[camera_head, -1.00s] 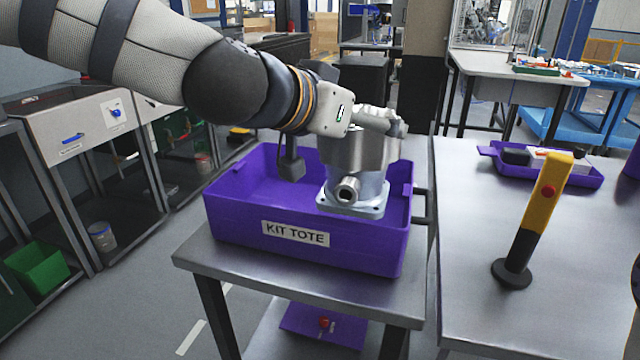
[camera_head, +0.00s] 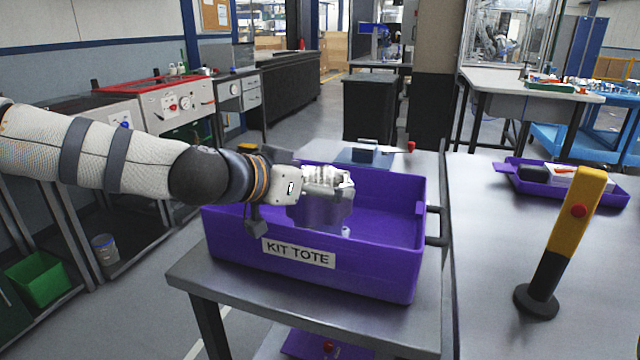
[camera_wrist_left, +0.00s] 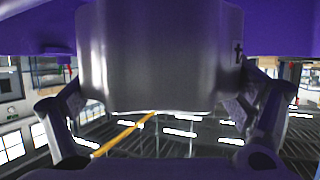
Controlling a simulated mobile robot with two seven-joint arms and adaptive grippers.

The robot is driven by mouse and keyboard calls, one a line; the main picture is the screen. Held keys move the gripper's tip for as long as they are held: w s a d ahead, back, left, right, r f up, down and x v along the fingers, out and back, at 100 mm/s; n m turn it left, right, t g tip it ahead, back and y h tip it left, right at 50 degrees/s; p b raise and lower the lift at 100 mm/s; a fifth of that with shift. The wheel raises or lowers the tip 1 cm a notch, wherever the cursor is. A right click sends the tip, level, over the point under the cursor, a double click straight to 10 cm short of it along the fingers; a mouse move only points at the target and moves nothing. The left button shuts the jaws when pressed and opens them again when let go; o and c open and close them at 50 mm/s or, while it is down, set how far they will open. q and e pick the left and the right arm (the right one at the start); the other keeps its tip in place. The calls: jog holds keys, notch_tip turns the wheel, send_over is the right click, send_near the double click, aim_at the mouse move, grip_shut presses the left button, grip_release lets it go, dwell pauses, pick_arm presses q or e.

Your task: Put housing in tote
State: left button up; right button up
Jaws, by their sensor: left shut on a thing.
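The purple tote (camera_head: 380,276), labelled KIT TOTE, stands on a metal table in the head view. My left gripper (camera_head: 324,183) is over the tote and shut on the grey metal housing (camera_head: 318,213). In the left wrist view the housing (camera_wrist_left: 160,60) fills the space between the two fingers, with purple tote walls (camera_wrist_left: 285,35) at the top corners. My right gripper is not in view.
A metal bench (camera_head: 480,290) on the right carries a yellow and black post (camera_head: 568,240) with a red button and a purple tray (camera_head: 530,185) of small items. The right part of the tote's inside (camera_head: 390,220) looks clear.

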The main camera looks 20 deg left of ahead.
pick_arm(q)
jog(key=shift+r, duration=0.2)
jog(key=o, duration=1.6)
jog(key=shift+f, duration=0.2)
jog(key=shift+s+r, duration=0.1)
jog(key=shift+r, duration=0.2)
jog(key=shift+f+p+v, duration=0.2)
jog(key=shift+p+v, duration=1.15)
jog(key=shift+v, duration=4.5)
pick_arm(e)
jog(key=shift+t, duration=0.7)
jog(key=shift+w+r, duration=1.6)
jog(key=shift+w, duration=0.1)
pick_arm(q)
jog(key=shift+s+a, duration=0.1)
